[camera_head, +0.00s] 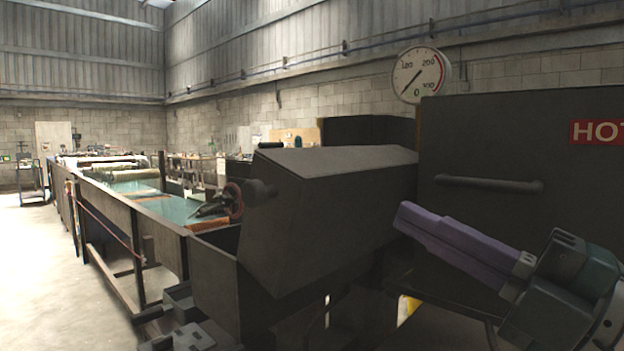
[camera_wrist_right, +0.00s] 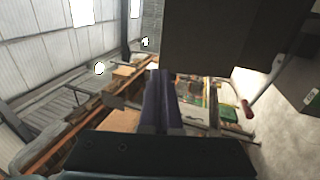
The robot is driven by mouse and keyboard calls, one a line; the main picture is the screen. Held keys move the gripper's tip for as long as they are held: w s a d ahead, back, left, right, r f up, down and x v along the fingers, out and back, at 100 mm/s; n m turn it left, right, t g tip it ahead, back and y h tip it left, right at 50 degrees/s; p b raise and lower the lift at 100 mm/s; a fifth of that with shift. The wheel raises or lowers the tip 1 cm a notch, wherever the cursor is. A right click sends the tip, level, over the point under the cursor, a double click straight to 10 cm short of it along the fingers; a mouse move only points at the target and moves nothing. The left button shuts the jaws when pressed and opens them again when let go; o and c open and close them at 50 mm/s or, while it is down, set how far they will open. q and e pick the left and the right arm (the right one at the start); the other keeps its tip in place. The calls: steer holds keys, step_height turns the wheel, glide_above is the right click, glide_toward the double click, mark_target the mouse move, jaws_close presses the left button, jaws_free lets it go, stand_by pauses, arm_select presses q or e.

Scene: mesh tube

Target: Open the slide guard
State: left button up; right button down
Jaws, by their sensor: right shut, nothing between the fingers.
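A dark grey box-like hood with a sloped top (camera_head: 325,215) stands in the middle of the head view. It looks like the slide guard, but I cannot be sure. A dark round knob (camera_head: 259,188) sticks out of its left side. My right gripper (camera_head: 404,217) has long purple fingers, shut with nothing between them. In the head view its tips point left at the hood's right end; I cannot tell whether they touch. The fingers also show in the right wrist view (camera_wrist_right: 158,78), beside a large dark panel (camera_wrist_right: 215,38). My left gripper is not seen.
A dark cabinet (camera_head: 480,135) with a horizontal bar handle (camera_head: 488,184) and a red HOT sign (camera_head: 600,132) stands at the right. A round gauge (camera_head: 419,75) sits above. A long conveyor frame (camera_head: 155,225) runs back at the left. Open floor (camera_head: 40,270) lies left of it.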

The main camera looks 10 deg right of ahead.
mark_target(330, 174)
steer(key=shift+p+x, duration=0.75)
steer(key=shift+x, duration=3.45)
steer(key=shift+g+h, duration=0.4)
steer(key=shift+g, duration=0.1)
steer(key=r+p, duration=0.1)
steer(key=p, duration=0.1)
steer(key=w+a+r+p, duration=0.1)
steer(key=w+r+p, duration=0.1)
steer(key=p, duration=0.1)
steer(key=shift+w+a+r+p, duration=0.15)
steer(key=shift+a+r+p, duration=0.2)
steer(key=shift+a+r, duration=0.05)
steer(key=shift+w+a, duration=0.1)
